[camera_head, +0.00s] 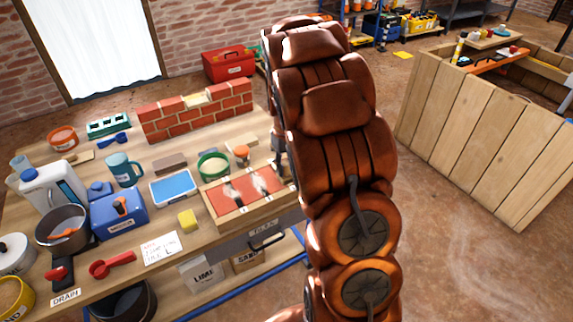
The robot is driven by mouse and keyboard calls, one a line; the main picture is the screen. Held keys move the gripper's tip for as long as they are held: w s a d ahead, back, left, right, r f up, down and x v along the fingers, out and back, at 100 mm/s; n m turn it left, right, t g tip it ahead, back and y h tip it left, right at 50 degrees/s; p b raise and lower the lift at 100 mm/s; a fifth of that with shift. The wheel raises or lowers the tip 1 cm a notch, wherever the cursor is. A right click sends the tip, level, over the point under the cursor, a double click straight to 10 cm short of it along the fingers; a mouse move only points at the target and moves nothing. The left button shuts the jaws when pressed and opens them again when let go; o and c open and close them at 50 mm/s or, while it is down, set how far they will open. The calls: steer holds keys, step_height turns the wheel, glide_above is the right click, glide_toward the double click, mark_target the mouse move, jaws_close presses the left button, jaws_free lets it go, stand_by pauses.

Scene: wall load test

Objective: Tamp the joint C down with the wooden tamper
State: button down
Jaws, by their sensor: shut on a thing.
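A shallow wooden frame (229,217) holds red brick faces with pale, powdery joints between them, near the table's right front. Two joints show, one left of centre (232,193) and one further right (262,181). I cannot read any letters on them. My gripper (279,160) shows only as a small grey part beside my arm, over the frame's far right end. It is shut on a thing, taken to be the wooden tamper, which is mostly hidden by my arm. Whether the tamper touches a joint cannot be told.
A low brick wall (196,116) with a gap in its top stands at the back. A green-rimmed tub (214,166), a blue tray (174,188), a yellow sponge (188,220) and a handwritten card (162,248) lie near the frame. A wooden crate (470,125) stands at the right.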

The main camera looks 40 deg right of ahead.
stand_by(0.3)
steer(key=shift+r+p, duration=1.15)
steer(key=shift+r, duration=2.35)
steer(key=c, duration=1.4)
jaws_free()
jaws_close()
steer(key=w+f+b, duration=0.2)
steer(key=w+f, duration=0.3)
steer(key=f, duration=0.1)
steer(key=shift+w+d, duration=0.2)
steer(key=shift+d, duration=0.05)
